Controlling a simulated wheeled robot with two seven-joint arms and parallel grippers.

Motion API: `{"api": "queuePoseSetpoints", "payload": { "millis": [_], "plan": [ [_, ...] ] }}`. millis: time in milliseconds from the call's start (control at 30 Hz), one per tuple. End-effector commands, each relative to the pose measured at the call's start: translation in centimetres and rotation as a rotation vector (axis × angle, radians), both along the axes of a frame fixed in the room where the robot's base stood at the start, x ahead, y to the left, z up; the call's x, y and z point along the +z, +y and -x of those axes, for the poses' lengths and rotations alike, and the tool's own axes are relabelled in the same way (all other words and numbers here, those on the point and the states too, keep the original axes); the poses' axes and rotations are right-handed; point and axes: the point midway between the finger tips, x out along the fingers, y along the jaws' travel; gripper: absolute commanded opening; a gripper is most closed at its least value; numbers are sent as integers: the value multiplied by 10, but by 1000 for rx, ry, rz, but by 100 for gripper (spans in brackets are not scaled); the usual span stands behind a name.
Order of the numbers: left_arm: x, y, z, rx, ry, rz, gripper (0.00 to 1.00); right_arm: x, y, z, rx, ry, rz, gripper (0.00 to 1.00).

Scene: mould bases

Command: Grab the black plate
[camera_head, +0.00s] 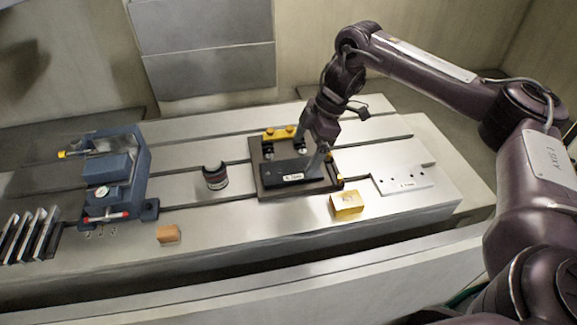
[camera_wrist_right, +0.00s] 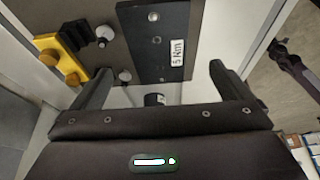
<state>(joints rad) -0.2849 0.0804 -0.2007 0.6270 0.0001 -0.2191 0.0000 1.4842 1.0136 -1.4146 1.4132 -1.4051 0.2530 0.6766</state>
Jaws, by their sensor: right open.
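The black plate (camera_head: 292,171), with a white label near its front edge, lies on a brown mould base (camera_head: 262,186) on the metal table. In the right wrist view the black plate (camera_wrist_right: 147,50) fills the top middle, with its label at one edge. My right gripper (camera_head: 322,163) is over the right end of the plate. In the wrist view its two fingers (camera_wrist_right: 160,75) are spread wide, with nothing held between them. I cannot tell how high they are above the plate. My left gripper is not in view.
A yellow clamp bar (camera_head: 283,133) stands at the back of the base. A gold block (camera_head: 346,203) and a pale plate (camera_head: 402,179) are to the right.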

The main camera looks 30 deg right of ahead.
Motion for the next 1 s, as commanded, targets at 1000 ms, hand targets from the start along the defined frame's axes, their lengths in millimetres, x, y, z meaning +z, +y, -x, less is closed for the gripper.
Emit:
{"api": "queuePoseSetpoints", "payload": {
  "millis": [1000],
  "plan": [
    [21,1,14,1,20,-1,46,-53,24,-10,0,-1,-1,59]
  ]
}}
